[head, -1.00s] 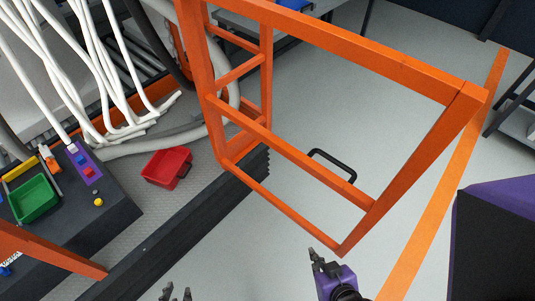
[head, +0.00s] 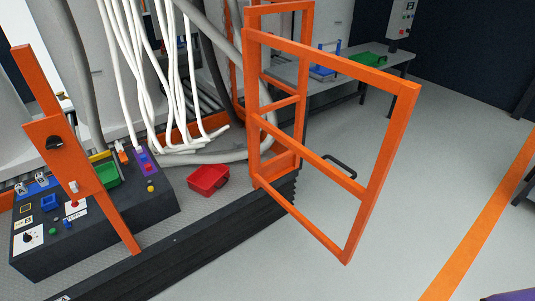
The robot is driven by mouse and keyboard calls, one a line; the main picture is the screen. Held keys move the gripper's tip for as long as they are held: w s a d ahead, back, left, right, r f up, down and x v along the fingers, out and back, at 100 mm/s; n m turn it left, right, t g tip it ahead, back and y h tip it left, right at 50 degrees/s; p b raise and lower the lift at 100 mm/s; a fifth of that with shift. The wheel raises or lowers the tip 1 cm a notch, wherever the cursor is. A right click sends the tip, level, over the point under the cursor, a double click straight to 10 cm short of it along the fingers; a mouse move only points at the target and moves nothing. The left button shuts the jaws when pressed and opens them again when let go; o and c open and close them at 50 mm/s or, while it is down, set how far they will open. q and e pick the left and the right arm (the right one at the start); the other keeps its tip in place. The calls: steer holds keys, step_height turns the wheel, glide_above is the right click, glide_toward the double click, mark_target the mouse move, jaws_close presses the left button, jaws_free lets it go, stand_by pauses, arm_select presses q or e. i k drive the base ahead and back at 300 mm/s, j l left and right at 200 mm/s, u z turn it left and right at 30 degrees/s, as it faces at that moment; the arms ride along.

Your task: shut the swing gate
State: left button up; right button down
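The orange swing gate (head: 392,150) stands open, swung outward from its orange hinge post (head: 251,110) over the grey floor. A black handle (head: 340,165) sits on its middle bar. An orange post with a plate and a dark latch hole (head: 62,150) stands at the left, on the other side of the platform opening. Neither of my grippers is in view.
A dark step edge (head: 190,245) runs along the platform front. A red bin (head: 208,179) lies on the platform beside a dark control console (head: 95,225). White hoses hang behind. The floor right of the gate is clear, with an orange line (head: 480,220).

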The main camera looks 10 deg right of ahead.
mark_target(407, 92)
steer(key=u, duration=0.45)
steer(key=l+u, duration=0.15)
steer(key=u, duration=0.75)
steer(key=k+l, duration=0.15)
steer(key=l, duration=0.3)
steer(key=k+l, duration=0.1)
steer(key=l, duration=0.3)
steer(key=k+l, duration=0.15)
steer(key=l, duration=0.3)
steer(key=k+l, duration=0.1)
steer(key=l, duration=0.3)
steer(key=k+l, duration=0.15)
steer(key=l, duration=0.3)
